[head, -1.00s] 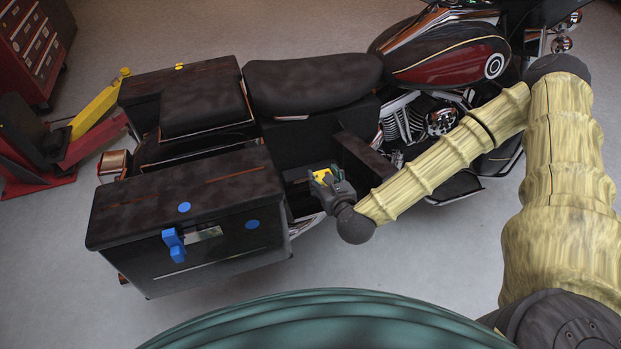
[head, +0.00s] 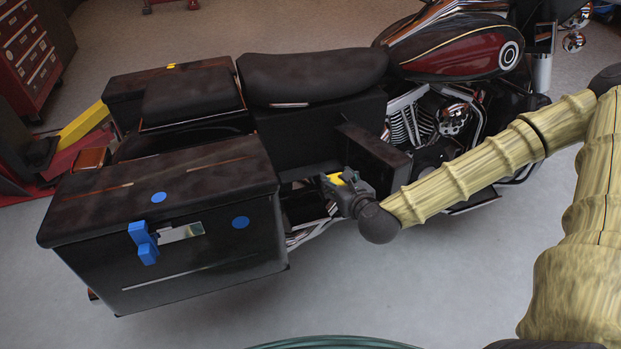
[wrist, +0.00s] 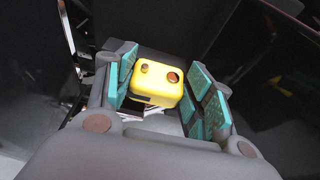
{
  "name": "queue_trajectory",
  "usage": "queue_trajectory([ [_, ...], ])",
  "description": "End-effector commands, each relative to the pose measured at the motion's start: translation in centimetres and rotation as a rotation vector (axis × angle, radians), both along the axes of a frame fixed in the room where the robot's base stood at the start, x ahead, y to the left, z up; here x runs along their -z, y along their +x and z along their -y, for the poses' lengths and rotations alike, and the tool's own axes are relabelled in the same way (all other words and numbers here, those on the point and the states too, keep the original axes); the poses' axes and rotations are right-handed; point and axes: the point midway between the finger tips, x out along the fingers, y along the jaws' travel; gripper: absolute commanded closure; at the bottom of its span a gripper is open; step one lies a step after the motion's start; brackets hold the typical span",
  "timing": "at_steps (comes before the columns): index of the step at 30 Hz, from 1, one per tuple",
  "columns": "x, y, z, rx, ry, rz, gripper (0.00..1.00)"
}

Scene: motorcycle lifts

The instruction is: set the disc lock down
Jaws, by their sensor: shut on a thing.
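The disc lock (wrist: 158,84) is a small yellow block with two dark round spots on its face. In the wrist view it sits between the green-padded fingers of my gripper (wrist: 165,88), which is shut on it. In the head view the yellow disc lock (head: 337,178) shows at the tip of my gripper (head: 335,182), beside the motorcycle, between the near saddlebag and the dark box-shaped panel. My fingers hide part of the lock's sides. I cannot tell whether the lock touches anything below it.
The near black saddlebag (head: 170,215) has a blue latch (head: 143,242) and stands left of my gripper. The dark panel (head: 372,157) is close behind it. The seat (head: 312,72) and red tank (head: 455,50) lie beyond. A red tool cabinet (head: 28,50) stands far left. Grey floor (head: 330,280) is clear in front.

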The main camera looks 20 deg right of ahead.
Motion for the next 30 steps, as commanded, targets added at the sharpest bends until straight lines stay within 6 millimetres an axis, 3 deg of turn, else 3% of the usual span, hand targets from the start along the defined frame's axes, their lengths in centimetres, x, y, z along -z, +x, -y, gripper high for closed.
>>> queue_trajectory([
  [5,0.2,1.0,-0.2,-0.002,0.0,0.003,0.87],
  [24,1.3,12.6,-3.7,-0.002,0.0,0.003,0.87],
  [30,1.5,14.4,-4.2,-0.001,0.001,0.002,0.87],
])
